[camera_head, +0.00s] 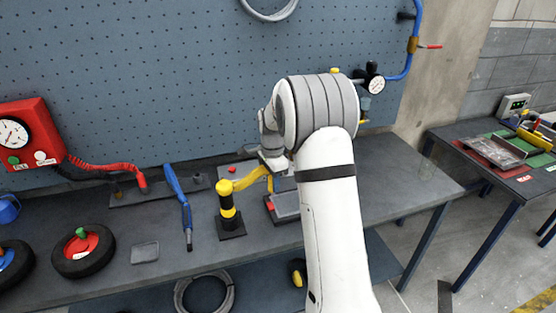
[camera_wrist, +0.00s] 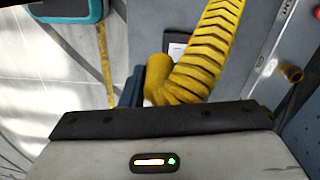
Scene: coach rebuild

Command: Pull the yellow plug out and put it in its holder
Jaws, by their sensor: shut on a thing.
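My gripper (camera_head: 271,163) is beside my arm above the bench, largely hidden by the arm in the head view. It is shut on the yellow plug, whose yellow elbow (camera_wrist: 158,78) shows just beyond the dark jaw edge (camera_wrist: 155,116) in the wrist view. A ribbed yellow hose (camera_wrist: 210,45) leads up from it. In the head view, a yellow arm or hose (camera_head: 250,179) runs from my gripper to a black-and-yellow post (camera_head: 228,212) on a square black base. The plug's tip is hidden. I cannot tell which part is its holder.
A brass socket (camera_wrist: 290,73) stands on a grey strip in the wrist view and looks empty. A blue tool (camera_head: 180,200), a red hose (camera_head: 105,170), wheels (camera_head: 83,252) and a red-edged tray (camera_head: 285,206) are on the bench. The pegboard (camera_head: 170,80) stands behind.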

